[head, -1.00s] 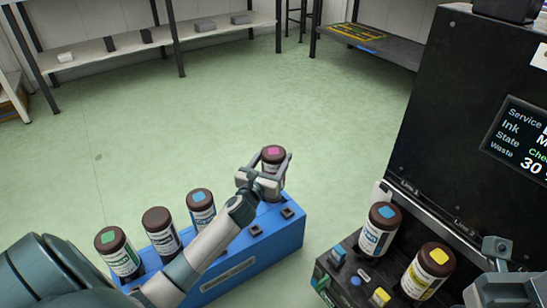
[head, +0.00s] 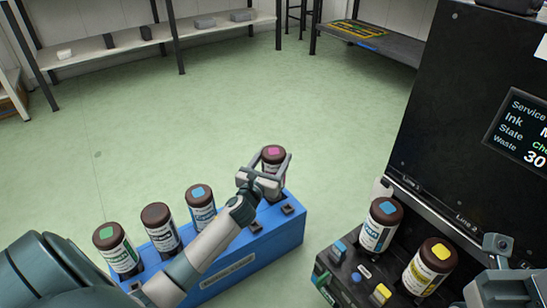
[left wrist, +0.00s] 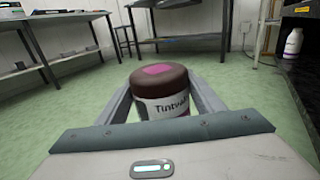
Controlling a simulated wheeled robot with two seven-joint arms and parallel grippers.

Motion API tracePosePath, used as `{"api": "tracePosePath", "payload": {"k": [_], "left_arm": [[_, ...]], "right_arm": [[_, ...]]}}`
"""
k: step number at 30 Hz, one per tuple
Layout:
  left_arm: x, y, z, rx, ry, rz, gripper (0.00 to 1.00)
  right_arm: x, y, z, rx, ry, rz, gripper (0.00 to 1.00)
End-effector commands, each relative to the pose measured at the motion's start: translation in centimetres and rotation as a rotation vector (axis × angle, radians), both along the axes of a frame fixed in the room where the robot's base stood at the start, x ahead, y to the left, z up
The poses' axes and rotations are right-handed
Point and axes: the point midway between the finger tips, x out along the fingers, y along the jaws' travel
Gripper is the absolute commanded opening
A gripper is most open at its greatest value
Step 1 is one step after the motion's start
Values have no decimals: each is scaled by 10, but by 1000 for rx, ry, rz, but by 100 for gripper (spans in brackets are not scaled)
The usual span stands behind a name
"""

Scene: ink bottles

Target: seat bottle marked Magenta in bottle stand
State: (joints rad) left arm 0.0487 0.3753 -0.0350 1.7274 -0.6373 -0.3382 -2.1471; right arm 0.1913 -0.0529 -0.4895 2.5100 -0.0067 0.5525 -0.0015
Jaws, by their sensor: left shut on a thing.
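The bottle marked Magenta, brown-capped with a magenta square on top (head: 273,154), is at the right end of the blue rack (head: 262,238). My left gripper (head: 266,178) is shut around its upper body. In the left wrist view the bottle (left wrist: 162,90) is upright between the two fingers, its label partly reading "Tint"; its base is hidden. The black bottle stand (head: 345,270), before the dark machine, holds a blue-marked bottle (head: 381,226) and a yellow-marked bottle (head: 428,268). Part of my right arm shows at the lower right; its fingers cannot be made out.
Green-marked (head: 117,248), plain brown-capped (head: 161,229) and blue-marked (head: 200,209) bottles stand in the left part of the blue rack. The dark machine (head: 455,110) with a screen rises at the right. The floor behind the rack is clear.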

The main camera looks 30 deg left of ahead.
Motion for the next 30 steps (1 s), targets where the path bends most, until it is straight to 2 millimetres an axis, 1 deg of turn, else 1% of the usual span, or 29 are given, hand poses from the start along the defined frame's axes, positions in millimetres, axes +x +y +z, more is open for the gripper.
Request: {"api": "tracePosePath", "payload": {"k": [17, 30], "left_arm": [[0, 0, -2, 0, -2, 0, 6], [0, 0, -14, 0, -2, 0, 6]], "right_arm": [[1, 0, -4, 0, 9, 0, 28], [0, 0, -10, 0, 4, 0, 28]]}}
